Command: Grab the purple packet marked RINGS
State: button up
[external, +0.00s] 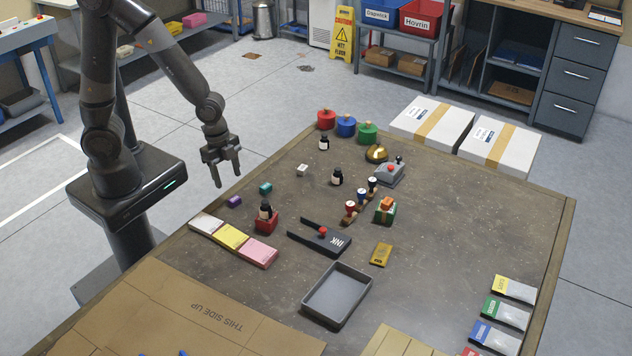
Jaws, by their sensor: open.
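I cannot make out a purple packet marked RINGS in the external view. A row of flat packets lies at the table's right edge: a yellow-topped packet (513,288), a green one (506,313), a blue one (496,337) and a red one (470,352) cut off by the picture's bottom edge. Their print is too small to read surely. A small purple block (234,201) lies near the table's left edge. My gripper (228,181) is open and empty, fingers pointing down, above the table's left edge near that block and far from the packets.
The brown table (440,270) carries a grey tray (337,295), a black INK holder (320,238), small bottles, and white, yellow and pink pads (230,237). Cardboard (190,315) covers the front left. Bare table lies between the tray and the packets.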

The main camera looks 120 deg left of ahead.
aim_at(234, 198)
jog(key=shift+w+f, duration=0.2)
jog(key=shift+f, duration=1.1)
jog(key=shift+w+f, duration=0.25)
jog(key=shift+f, duration=1)
jog(key=shift+w+f, duration=0.2)
jog(key=shift+f, duration=1.1)
jog(key=c, duration=1.1)
